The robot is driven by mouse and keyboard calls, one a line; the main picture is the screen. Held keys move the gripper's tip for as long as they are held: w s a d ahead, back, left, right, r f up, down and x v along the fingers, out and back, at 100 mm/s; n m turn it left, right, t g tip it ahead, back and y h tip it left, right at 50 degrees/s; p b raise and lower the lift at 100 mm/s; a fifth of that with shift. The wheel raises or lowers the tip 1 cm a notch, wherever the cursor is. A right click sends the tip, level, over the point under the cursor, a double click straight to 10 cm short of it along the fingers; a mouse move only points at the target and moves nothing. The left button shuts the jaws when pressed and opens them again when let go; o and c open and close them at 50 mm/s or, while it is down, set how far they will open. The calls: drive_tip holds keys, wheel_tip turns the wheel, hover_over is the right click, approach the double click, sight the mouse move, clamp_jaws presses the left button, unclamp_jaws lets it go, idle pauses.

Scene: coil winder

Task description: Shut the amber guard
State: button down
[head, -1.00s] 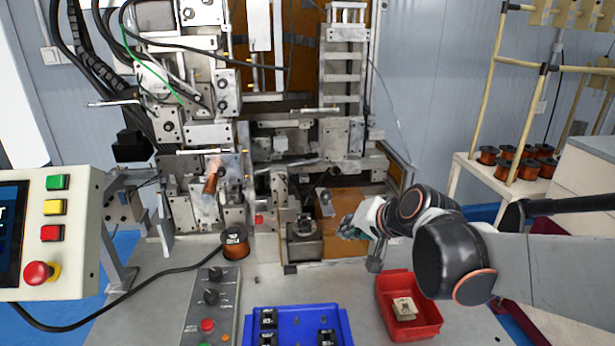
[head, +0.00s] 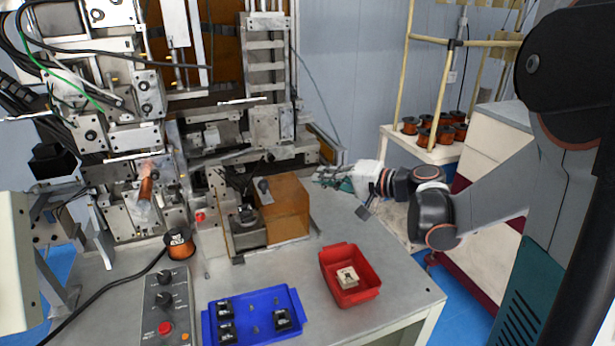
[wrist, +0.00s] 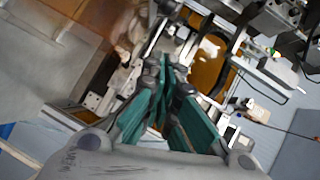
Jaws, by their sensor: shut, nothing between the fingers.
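The amber guard (head: 288,212) is a see-through orange-brown box-like cover, low at the front of the winder and right of a small metal fixture (head: 247,228). A dark knob or handle (head: 263,188) shows at its upper left. I cannot tell its exact hinge position. My gripper (head: 328,178) is shut and empty, just right of the guard and apart from it in the picture, pointing left. In the wrist view my gripper's teal fingers (wrist: 168,88) are together, with blurred machine parts beyond. Amber surfaces show at the top left and centre there; which is the guard is unclear.
A red bin (head: 350,290) with a pale part and a blue tray (head: 225,328) with several black parts stand on the table front. A control box (head: 170,315) and copper spool (head: 179,243) are left. Bare table (head: 385,265) lies right of the red bin.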

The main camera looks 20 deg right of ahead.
drive_tip(key=b, duration=0.2)
hover_over(284, 194)
drive_tip(key=d, duration=0.4)
drive_tip(key=shift+s+a+f, duration=0.1)
drive_tip(key=shift+s+f, duration=0.1)
drive_tip(key=shift+f, duration=0.35)
drive_tip(key=shift+s+f, duration=0.15)
drive_tip(key=shift+f, duration=0.35)
drive_tip(key=shift+w+a+f, duration=0.15)
drive_tip(key=shift+a+f, duration=0.1)
drive_tip(key=shift+a, duration=0.35)
drive_tip(key=shift+w+a+f, duration=0.15)
drive_tip(key=shift+a+f, duration=0.05)
drive_tip(key=shift+a, duration=0.35)
drive_tip(key=shift+w+a+f+b, duration=0.1)
drive_tip(key=shift+a+f+b, duration=0.1)
drive_tip(key=shift+a+b, duration=0.4)
drive_tip(key=shift+a, duration=0.15)
drive_tip(key=a, duration=1.1)
drive_tip(key=shift+r, duration=0.1)
